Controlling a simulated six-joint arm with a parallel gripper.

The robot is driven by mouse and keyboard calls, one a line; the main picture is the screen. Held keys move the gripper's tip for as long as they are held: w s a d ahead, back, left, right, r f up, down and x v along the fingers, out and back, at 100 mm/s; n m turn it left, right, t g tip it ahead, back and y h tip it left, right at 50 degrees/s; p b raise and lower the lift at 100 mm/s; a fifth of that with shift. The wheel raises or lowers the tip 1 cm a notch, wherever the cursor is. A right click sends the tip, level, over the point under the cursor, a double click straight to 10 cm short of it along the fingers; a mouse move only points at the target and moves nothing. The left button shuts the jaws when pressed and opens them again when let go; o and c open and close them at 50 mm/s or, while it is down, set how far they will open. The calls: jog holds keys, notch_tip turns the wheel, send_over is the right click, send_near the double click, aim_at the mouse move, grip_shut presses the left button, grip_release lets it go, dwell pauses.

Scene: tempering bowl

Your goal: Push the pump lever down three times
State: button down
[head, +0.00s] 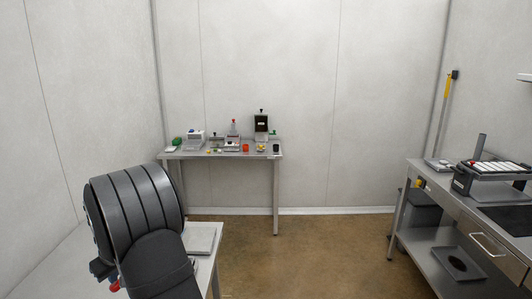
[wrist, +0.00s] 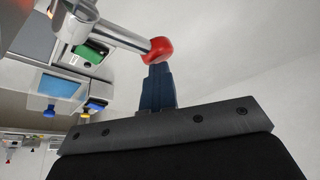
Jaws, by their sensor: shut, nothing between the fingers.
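The pump lever (wrist: 128,36) is a silver rod in the wrist view, running from a metal body (wrist: 76,18) at the upper left to a red ball knob (wrist: 160,50). My gripper (wrist: 158,70) has dark blue fingers, shut with nothing between them. Its tips are at the red knob and overlap its edge in the picture; I cannot tell whether they touch. In the head view my dark arm covers the pump, and only a small red piece (head: 115,284) shows at its lower left edge.
In the wrist view a green object (wrist: 92,53) and a light blue panel (wrist: 58,86) lie left of the lever. In the head view a back table (head: 225,155) holds several small items, and a metal bench (head: 430,178) stands right. The floor between is clear.

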jog(key=shift+d, duration=0.15)
jog(key=shift+r, duration=2.7)
jog(key=shift+f, duration=2.85)
jog(key=shift+r, duration=2.85)
